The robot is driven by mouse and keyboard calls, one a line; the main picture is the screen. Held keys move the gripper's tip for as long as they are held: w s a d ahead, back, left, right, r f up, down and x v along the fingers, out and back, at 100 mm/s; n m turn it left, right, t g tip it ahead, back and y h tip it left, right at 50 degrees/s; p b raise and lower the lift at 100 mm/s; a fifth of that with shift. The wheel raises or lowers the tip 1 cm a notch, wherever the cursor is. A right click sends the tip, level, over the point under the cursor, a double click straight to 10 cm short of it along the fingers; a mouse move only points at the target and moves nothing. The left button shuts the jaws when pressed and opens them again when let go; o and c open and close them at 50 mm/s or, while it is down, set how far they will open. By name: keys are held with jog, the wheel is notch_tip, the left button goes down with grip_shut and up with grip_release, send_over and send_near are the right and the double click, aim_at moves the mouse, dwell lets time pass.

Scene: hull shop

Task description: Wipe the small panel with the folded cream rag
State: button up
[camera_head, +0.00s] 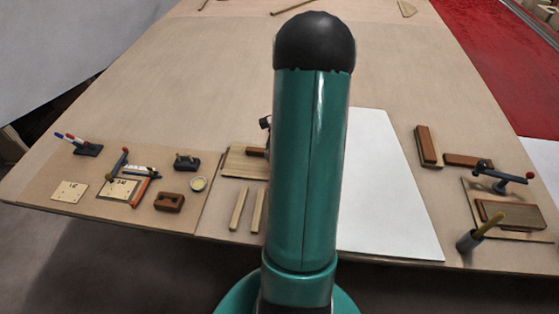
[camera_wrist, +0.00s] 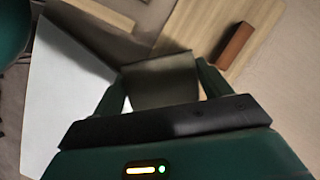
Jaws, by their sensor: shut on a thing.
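In the wrist view my gripper (camera_wrist: 162,88) is shut on a flat, squarish, dull grey-brown piece. It looks like the folded cream rag (camera_wrist: 160,82) in shadow. A pale flat panel (camera_wrist: 62,90) lies left of and below the gripper; in the head view it is the white panel (camera_head: 388,190) right of my arm. A thin wooden board (camera_wrist: 205,28) lies just beyond the held piece; it also shows in the head view (camera_head: 236,162). I cannot tell which of these is the small panel. In the head view my arm hides the gripper and the held piece.
A brown block (camera_wrist: 236,45) sits on the wooden board. Two wooden strips (camera_head: 239,209) lie before it. Left are small tools, pens and a brown block (camera_head: 169,202).

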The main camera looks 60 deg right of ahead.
jog(key=shift+r, duration=1.6)
jog(key=shift+s, duration=0.1)
